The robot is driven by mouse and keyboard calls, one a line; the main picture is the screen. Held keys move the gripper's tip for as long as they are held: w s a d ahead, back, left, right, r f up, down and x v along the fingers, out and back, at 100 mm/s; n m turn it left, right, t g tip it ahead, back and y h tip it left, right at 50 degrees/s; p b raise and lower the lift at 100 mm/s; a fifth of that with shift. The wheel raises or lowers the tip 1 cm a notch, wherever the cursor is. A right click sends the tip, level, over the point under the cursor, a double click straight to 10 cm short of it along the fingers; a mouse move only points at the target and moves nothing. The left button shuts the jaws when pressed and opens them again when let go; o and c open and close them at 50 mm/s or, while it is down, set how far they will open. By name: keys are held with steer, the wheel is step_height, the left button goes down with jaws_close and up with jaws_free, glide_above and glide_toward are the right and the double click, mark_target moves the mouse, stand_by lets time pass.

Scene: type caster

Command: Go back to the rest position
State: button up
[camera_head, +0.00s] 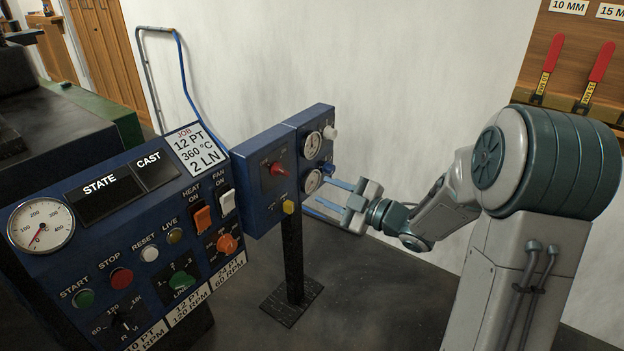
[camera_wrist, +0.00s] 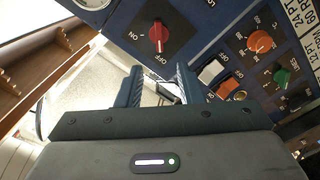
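My gripper (camera_head: 325,197) is at the right side of the small blue control box (camera_head: 262,205) in the head view, reaching left from my arm. In the wrist view my gripper (camera_wrist: 160,86) shows two dark blue fingers standing apart, with nothing held between them. A red knob (camera_wrist: 159,36) on a dark ON/OFF plate is above the fingers in that view. The head view shows this red knob (camera_head: 278,169) on the box's front. I cannot tell whether a finger touches the box.
A large blue console (camera_head: 95,250) with gauge, buttons and switches stands at the left. The small box stands on a black post (camera_head: 292,245). A wooden rack (camera_head: 570,60) with red-handled tools hangs at the upper right. Grey floor (camera_head: 370,290) is clear below my arm.

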steer(key=shift+v, duration=0.8)
steer(key=s+d+r+m+h+p, duration=0.2)
steer(key=d+r+m+h+p, duration=0.4)
steer(key=r+p, duration=0.4)
steer(key=s+d+r+m+h+p, duration=0.1)
steer(key=d+r+m+h+p, duration=0.4)
steer(key=r+h+p, duration=0.4)
steer(key=s+a+r+m+g+p, duration=0.2)
steer(key=s+r+m+g+p, duration=0.2)
steer(key=s, duration=0.7)
steer(key=s+a+r+m+g+p, duration=0.2)
steer(key=s+r+m+g+p, duration=0.2)
steer(key=s+r+p, duration=0.4)
steer(key=s+p, duration=0.2)
steer(key=shift+s+r+m+y, duration=0.2)
steer(key=shift+s+m+y, duration=0.2)
